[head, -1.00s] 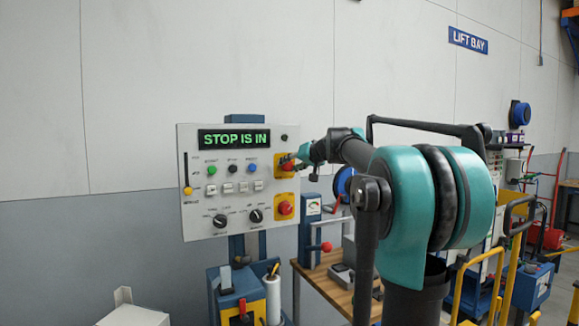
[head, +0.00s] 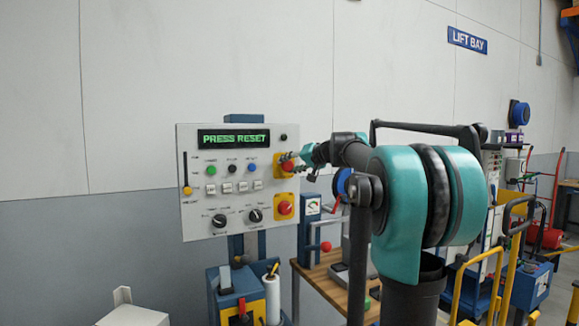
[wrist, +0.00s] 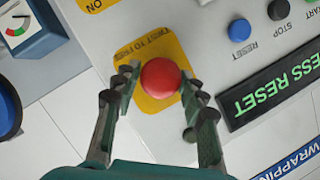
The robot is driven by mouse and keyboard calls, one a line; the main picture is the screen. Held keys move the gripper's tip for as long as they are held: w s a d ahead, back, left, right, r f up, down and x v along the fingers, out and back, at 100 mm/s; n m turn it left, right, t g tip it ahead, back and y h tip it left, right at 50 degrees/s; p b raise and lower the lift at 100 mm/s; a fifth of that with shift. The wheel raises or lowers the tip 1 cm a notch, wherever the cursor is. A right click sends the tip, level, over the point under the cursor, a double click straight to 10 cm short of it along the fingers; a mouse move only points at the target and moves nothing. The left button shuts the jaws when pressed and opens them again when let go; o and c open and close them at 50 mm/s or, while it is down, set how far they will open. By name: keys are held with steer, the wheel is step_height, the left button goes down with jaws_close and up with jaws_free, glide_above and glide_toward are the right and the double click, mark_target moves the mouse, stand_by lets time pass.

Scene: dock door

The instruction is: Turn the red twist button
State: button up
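The red twist button (wrist: 160,78) is a round red knob on a yellow plate (wrist: 150,47) with "twist" lettering. In the head view it is the upper red button (head: 288,166) at the panel's right edge. My gripper (wrist: 160,82) is open, one finger on each side of the button, with narrow gaps seeming to show between fingers and knob. In the head view my gripper (head: 300,163) is at the button from the right. The display (head: 233,139) on the panel (head: 195,150) reads "PRESS RESET" in green.
A second red button (head: 285,208) on yellow sits just below. Green, black and blue buttons, including the blue reset button (wrist: 239,30), are nearby. Two black dials and a yellow-knobbed slider (head: 187,190) are on the panel. A workbench (head: 335,285) stands below right.

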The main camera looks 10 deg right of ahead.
steer(key=o, duration=0.3)
steer(key=v, duration=1.2)
